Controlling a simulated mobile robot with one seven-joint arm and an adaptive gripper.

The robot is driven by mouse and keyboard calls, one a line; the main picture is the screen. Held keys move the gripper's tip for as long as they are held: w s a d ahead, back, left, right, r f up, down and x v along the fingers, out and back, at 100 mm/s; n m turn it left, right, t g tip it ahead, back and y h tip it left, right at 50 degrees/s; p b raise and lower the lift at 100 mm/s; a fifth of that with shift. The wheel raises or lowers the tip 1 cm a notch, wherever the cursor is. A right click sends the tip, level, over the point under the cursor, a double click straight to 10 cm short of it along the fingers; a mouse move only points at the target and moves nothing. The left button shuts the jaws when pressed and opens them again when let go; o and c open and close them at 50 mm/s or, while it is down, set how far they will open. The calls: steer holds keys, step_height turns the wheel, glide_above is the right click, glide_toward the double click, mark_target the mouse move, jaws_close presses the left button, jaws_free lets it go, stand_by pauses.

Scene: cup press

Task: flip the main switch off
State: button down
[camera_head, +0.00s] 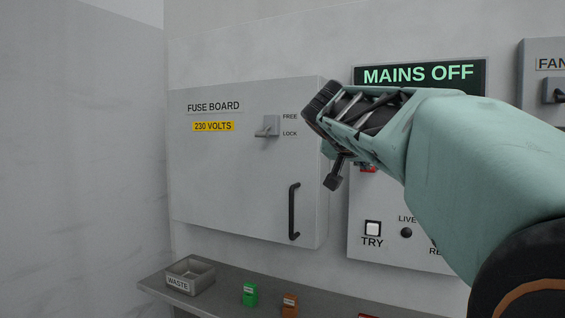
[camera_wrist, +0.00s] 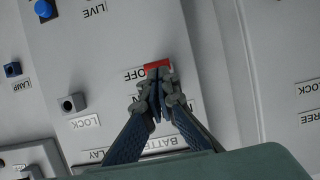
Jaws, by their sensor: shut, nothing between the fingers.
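My gripper (camera_head: 333,182) is shut and empty in front of the left part of the mains panel (camera_head: 385,225). In the wrist view its fingertips (camera_wrist: 160,82) meet close beside a red part (camera_wrist: 157,66) and an OFF label. The red part also shows in the head view (camera_head: 369,170), just right of the fingers. Whether the fingers touch it, and whether it is the switch lever, I cannot tell. My arm and fingers hide much of the panel, including most of the switch. A lit green sign (camera_head: 418,74) above reads MAINS OFF.
The closed fuse board (camera_head: 240,180) is to the left, with a latch (camera_head: 268,128) and black handle (camera_head: 293,212). A TRY button (camera_head: 373,228) and LIVE lamp (camera_head: 406,232) sit low on the panel. A shelf below holds a waste bin (camera_head: 190,275) and green block (camera_head: 249,294).

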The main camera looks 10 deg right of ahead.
steer(key=shift+f+b, duration=0.35)
steer(key=shift+b, duration=0.05)
steer(key=shift+r, duration=0.15)
stand_by(0.4)
step_height(320, 180, up, 10)
stand_by(0.5)
steer(key=shift+d, duration=0.1)
stand_by(0.4)
